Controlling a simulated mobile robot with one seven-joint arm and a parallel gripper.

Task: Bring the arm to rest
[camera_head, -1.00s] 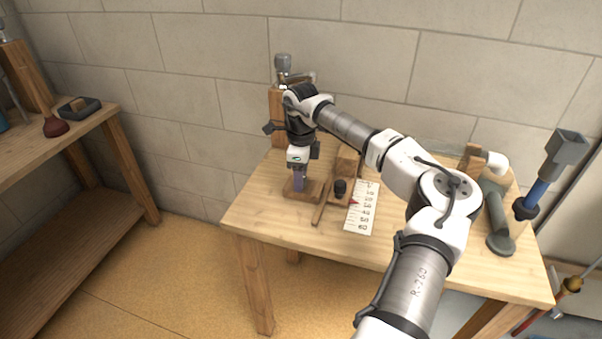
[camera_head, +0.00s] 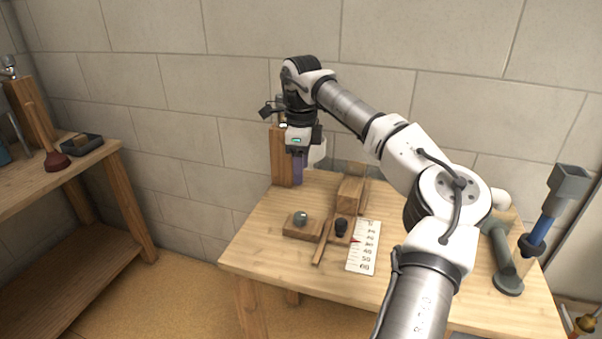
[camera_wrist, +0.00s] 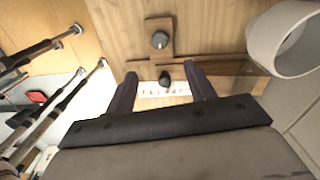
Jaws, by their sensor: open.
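My gripper (camera_head: 298,167) is raised above the back left part of the wooden table (camera_head: 275,250), pointing down. In the wrist view its two dark purple fingers (camera_wrist: 160,92) stand wide apart with nothing between them. Below it, a small wooden block with a grey round knob (camera_head: 300,219) sits on the table, apart from the fingers. The knob also shows in the wrist view (camera_wrist: 159,40).
A wooden post (camera_head: 280,160) stands behind my gripper. A wooden fixture with a black knob (camera_head: 341,228) and a printed scale (camera_head: 362,247) lie mid-table. A grey pipe (camera_head: 502,258) and a blue-handled tool (camera_head: 541,215) are at right. A shelf (camera_head: 75,185) stands at left.

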